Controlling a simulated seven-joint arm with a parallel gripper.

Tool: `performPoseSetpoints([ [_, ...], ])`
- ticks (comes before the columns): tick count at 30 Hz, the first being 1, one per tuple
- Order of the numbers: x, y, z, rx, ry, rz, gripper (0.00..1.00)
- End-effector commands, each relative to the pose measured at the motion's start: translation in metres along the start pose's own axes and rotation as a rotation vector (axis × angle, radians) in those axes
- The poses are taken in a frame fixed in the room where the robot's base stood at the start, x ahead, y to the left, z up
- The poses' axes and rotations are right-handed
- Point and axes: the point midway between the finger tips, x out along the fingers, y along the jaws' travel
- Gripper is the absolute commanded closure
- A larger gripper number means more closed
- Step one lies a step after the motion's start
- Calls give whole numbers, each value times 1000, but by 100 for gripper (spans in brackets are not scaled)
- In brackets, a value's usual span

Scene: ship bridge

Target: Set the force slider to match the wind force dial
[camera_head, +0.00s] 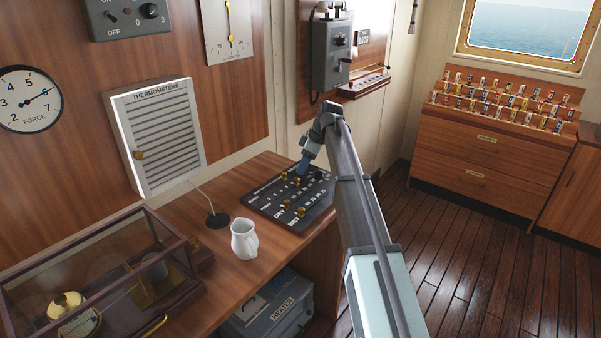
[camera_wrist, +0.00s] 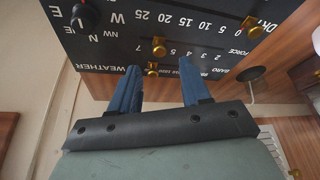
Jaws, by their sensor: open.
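The white wind force dial (camera_head: 29,118) hangs on the wall at the far left; its needle points up and right, near the 6. The black control panel (camera_head: 262,204) lies on the desk with several brass slider knobs. In the wrist view it appears upside down, with the FORCE label (camera_wrist: 235,53) at right of its row. One brass knob (camera_wrist: 159,46) shows near the 7; I cannot tell its exact setting. My gripper (camera_wrist: 155,75) is open above the panel's far side, blue fingers either side of another brass knob (camera_wrist: 152,68). I cannot tell whether they touch it.
A glass instrument case (camera_head: 100,270) is at the desk's left. A grey wall box (camera_head: 331,55) stands behind my gripper.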

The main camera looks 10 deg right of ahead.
Motion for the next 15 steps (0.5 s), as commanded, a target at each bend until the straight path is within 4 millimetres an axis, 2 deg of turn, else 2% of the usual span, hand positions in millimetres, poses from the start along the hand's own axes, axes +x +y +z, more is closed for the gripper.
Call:
performPoseSetpoints([
  [1, -12, 1, 0, 0, 1, 2, 53],
  [6, -44, 1, 0, 0, 1, 2, 53],
  [15, -81, 1, 0, 1, 0, 0, 53],
])
